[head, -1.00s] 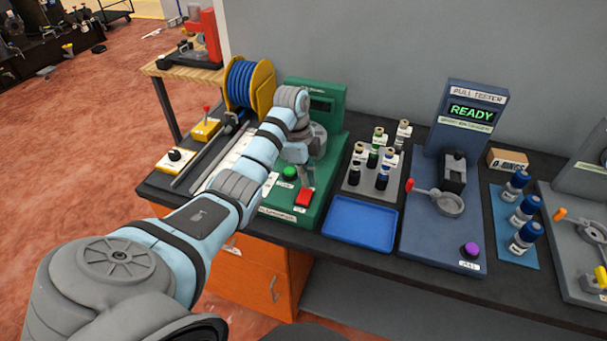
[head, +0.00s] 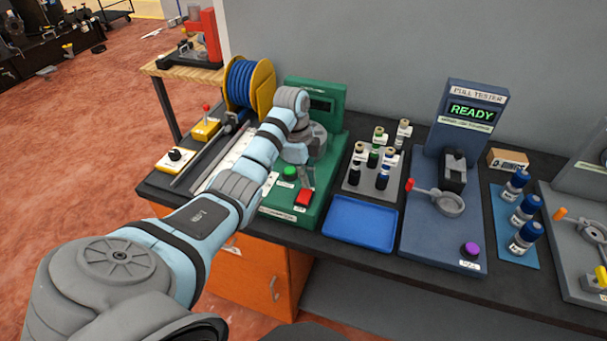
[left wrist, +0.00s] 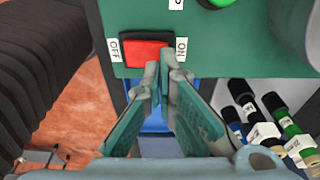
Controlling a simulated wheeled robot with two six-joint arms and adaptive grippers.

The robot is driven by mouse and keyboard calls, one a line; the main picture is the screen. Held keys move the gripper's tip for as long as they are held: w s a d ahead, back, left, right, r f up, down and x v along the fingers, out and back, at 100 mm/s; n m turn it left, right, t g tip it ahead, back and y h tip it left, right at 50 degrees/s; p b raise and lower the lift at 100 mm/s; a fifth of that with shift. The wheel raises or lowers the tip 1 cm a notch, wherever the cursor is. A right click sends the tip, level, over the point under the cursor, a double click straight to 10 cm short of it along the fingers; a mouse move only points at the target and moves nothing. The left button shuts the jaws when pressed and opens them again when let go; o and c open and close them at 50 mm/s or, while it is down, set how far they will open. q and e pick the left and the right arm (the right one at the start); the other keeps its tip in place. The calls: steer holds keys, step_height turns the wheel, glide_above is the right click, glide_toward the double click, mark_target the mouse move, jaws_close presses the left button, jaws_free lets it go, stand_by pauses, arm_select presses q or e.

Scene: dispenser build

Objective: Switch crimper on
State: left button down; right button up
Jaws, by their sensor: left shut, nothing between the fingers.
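The crimper (head: 330,140) is the green machine left of centre in the head view, partly hidden by my left arm. Its visible display strip (head: 321,104) looks dark. A red rocker switch (head: 303,198) sits at its front right corner. In the left wrist view the switch (left wrist: 143,53) lies between an OFF label (left wrist: 114,50) on the left and an ON label (left wrist: 181,49) on the right. My left gripper (left wrist: 161,70) is shut and empty, its tips at the ON end of the switch. I cannot tell whether they touch it. My right gripper is not in view.
A green button (head: 289,173) is close to the switch on the crimper. Right of the crimper are a rack (head: 354,186) of several bottles and an empty blue tray (head: 360,221). The pull tester (head: 437,135) reads READY. A blue wire spool (head: 262,84) stands behind my arm.

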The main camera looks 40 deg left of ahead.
mark_target(306, 190)
arm_select(q)
steer(key=shift+f+b, duration=0.5)
steer(key=shift+f, duration=0.5)
stand_by(0.3)
step_height(306, 190, up, 7)
steer(key=p, duration=0.8)
steer(key=shift+r, duration=0.2)
steer(key=shift+f, duration=0.15)
